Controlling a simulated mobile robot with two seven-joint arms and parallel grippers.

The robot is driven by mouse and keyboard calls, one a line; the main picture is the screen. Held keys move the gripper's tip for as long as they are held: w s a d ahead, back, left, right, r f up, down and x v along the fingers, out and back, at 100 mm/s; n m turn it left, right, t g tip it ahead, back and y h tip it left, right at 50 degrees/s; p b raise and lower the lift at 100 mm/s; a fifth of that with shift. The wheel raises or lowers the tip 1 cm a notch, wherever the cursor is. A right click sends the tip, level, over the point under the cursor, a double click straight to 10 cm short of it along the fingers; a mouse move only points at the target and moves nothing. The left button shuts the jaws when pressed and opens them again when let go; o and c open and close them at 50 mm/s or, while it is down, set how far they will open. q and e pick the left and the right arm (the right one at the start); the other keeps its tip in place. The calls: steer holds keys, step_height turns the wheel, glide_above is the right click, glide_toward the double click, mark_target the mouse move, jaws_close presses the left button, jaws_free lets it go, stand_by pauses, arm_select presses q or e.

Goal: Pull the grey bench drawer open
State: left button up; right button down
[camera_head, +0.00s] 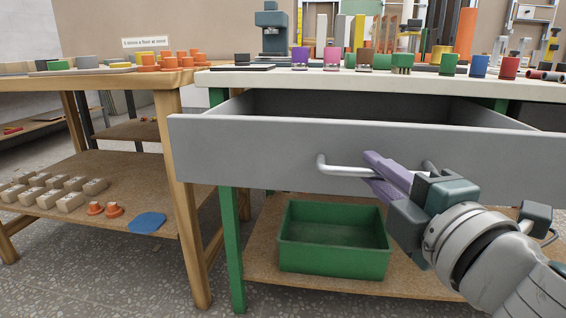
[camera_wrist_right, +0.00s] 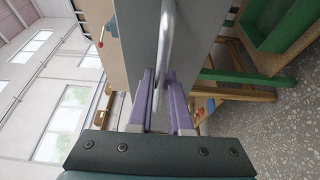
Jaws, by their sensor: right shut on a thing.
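The grey bench drawer (camera_head: 262,148) stands pulled out from under the white bench top, and its dark inside shows behind the front panel. Its silver bar handle (camera_head: 342,171) runs along the front. My right gripper (camera_head: 376,177) has purple fingers and is shut on the handle near its middle. In the right wrist view the handle (camera_wrist_right: 167,40) passes between the two purple fingers of the right gripper (camera_wrist_right: 160,90), with the drawer front (camera_wrist_right: 135,40) beside it. My left gripper is in neither view.
A green bin (camera_head: 333,250) sits on the lower shelf under the drawer. A wooden table (camera_head: 172,92) stands close on the left, its leg near the drawer's left end. Coloured cylinders and a dark machine (camera_head: 272,32) stand on the bench top (camera_head: 290,82).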

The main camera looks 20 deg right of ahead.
stand_by(0.3)
steer(key=c, duration=0.8)
jaws_free()
steer(key=shift+c, duration=0.2)
steer(key=shift+s, duration=0.1)
steer(key=s+a+b, duration=0.1)
steer(key=s, duration=0.8)
steer(key=shift+s+a, duration=0.3)
steer(key=shift+s, duration=0.1)
